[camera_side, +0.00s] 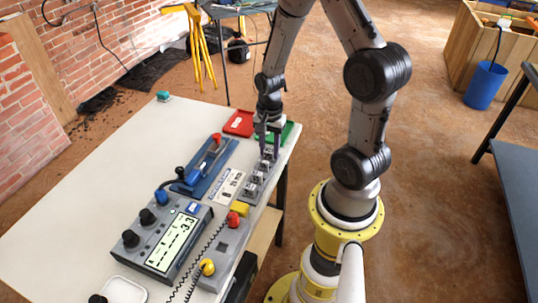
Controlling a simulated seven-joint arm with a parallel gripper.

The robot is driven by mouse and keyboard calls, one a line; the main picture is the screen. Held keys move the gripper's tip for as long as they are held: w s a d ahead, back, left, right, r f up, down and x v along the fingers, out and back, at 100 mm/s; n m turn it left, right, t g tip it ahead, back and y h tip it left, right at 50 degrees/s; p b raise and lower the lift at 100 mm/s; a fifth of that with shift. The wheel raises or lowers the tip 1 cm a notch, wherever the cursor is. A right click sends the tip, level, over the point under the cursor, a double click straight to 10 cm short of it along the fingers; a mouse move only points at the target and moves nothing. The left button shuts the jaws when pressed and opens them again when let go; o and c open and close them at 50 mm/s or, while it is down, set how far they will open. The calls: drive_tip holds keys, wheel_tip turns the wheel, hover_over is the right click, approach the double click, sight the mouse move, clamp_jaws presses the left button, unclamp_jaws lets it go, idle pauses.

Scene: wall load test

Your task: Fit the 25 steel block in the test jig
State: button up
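Several small grey steel blocks stand in a row on a grey rack (247,199) near the table's right edge. The nearest block (251,190) shows clearly; their markings are too small to read. My gripper (269,148) points down at the far end of the row, with its fingers at or just above the farthest block. I cannot tell whether the fingers touch or hold it. A blue fixture (208,174) with a red-tipped lever, likely the test jig, lies left of the row. A white card (228,186) with print lies between them.
A grey meter box (165,240) with black knobs and a lit display stands in front of the blue fixture. A control box (228,245) with red and yellow buttons is beside it. Red (239,123) and green (289,132) trays lie behind. The table's left side is clear.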

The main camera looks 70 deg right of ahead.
sight(269, 149)
clamp_jaws()
drive_tip(key=shift+r, duration=3.05)
drive_tip(key=shift+r+m, duration=0.1)
drive_tip(key=shift+m, duration=0.2)
drive_tip(key=w+a+r+m, duration=0.1)
drive_tip(key=w+r, duration=0.1)
drive_tip(key=w, duration=0.8)
drive_tip(key=w+a+f+n, duration=0.1)
drive_tip(key=w+a+n, duration=0.1)
drive_tip(key=w+a, duration=0.45)
drive_tip(key=shift+s+f, duration=0.1)
drive_tip(key=shift+f, duration=2.45)
